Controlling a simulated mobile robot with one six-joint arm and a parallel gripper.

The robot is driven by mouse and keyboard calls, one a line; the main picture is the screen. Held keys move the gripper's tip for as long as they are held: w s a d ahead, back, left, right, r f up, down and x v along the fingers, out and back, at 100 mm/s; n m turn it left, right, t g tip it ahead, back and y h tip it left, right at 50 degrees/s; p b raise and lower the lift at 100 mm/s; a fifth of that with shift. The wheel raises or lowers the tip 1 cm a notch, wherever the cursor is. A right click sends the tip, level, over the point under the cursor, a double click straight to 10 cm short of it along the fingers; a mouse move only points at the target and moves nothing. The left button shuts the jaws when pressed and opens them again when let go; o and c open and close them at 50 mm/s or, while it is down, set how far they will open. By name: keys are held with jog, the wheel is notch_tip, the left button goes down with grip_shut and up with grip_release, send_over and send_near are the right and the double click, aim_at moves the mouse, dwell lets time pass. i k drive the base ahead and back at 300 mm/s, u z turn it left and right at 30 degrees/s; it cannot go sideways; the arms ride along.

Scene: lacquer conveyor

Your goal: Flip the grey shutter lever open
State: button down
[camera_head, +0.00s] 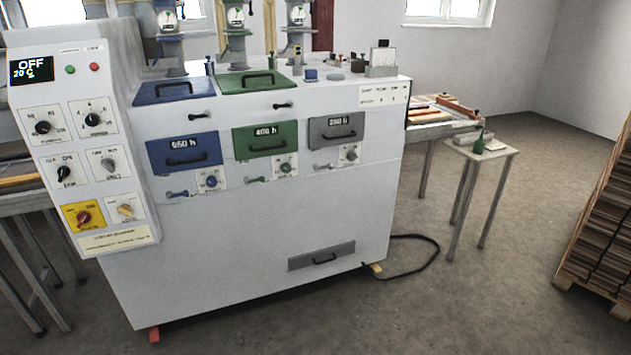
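The white lacquer machine (240,240) stands in the middle. Its grey front panel (324,135) is at the right of a row with a green panel (243,142) and a blue panel (165,156). A small grey lever (322,167) sits just below the grey panel, left of a round grey knob (351,155). It looks roughly level, but is too small to tell whether it is open or shut. Similar small levers sit below the green panel (255,180) and the blue panel (178,194). My gripper is not in view.
A control panel (83,150) with knobs and an "OFF" display is on the machine's left. A small side table (500,152) holds a green bottle (479,143). A wooden stack (605,240) stands far right.

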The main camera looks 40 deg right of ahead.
aim_at(317, 167)
jog(key=z, duration=0.05)
jog(key=i, duration=0.95)
jog(key=u, duration=0.15)
jog(key=k, duration=0.9)
jog(key=z, duration=0.15)
jog(key=i, duration=0.6)
